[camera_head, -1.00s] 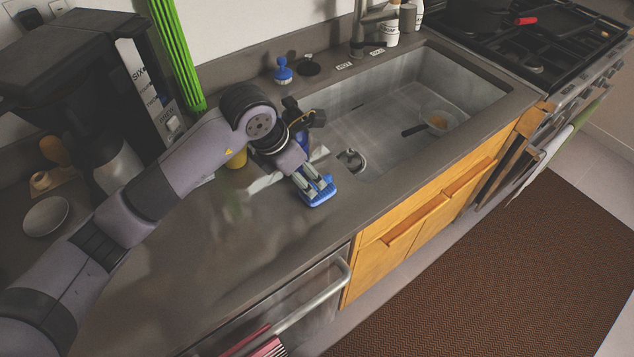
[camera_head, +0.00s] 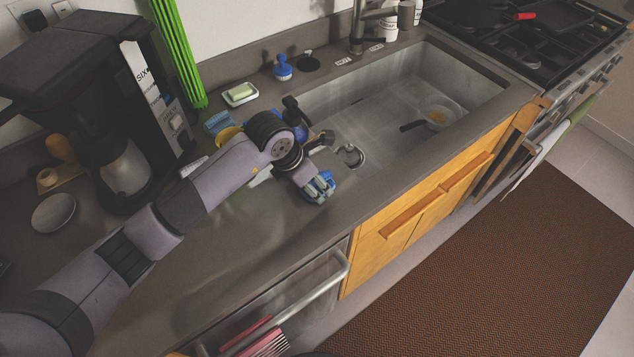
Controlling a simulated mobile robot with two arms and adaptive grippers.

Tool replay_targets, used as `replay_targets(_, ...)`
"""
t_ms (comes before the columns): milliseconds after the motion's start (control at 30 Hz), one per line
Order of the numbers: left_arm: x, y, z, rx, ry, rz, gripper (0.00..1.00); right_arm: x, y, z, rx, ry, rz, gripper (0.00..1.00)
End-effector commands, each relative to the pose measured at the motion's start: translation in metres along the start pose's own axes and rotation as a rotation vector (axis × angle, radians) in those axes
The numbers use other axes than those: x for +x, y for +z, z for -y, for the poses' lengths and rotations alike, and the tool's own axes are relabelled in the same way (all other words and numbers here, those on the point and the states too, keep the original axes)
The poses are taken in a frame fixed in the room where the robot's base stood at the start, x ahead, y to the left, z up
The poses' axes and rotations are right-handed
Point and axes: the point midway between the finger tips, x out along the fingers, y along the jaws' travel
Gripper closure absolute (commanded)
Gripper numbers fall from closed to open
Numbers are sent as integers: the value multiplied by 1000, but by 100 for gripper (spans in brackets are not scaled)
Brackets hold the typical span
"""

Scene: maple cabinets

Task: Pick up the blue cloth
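The blue cloth (camera_head: 321,194) is at the fingers of my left gripper (camera_head: 319,186), by the counter's front edge, left of the sink. Blue shows between and around the fingertips, and the cloth looks bunched. The gripper points down and appears shut on it; the fingers hide part of it. I cannot tell whether the cloth touches the counter. My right gripper is not in view.
The sink (camera_head: 470,75) holds a pan (camera_head: 437,114). Behind my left arm are a soap dish (camera_head: 240,94), a light-blue item (camera_head: 218,122), a yellow item (camera_head: 229,134) and a dark-topped blue bottle (camera_head: 300,131). A coffee maker (camera_head: 95,95) stands left. The front counter is clear.

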Motion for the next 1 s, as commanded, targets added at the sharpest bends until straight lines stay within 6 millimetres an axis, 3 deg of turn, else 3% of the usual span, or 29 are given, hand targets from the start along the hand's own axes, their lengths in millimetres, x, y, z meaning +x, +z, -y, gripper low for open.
replay_targets(267, 0, 0, 0, 0, 0, 0, 70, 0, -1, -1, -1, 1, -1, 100)
replay_targets(667, -6, 3, -1, 1, 1, 3, 71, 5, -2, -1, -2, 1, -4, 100)
replay_targets(900, -33, 14, -1, 3, 4, 5, 71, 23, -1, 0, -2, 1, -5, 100)
replay_targets(1000, -38, -11, -2, 0, 3, -1, 71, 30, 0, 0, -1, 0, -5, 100)
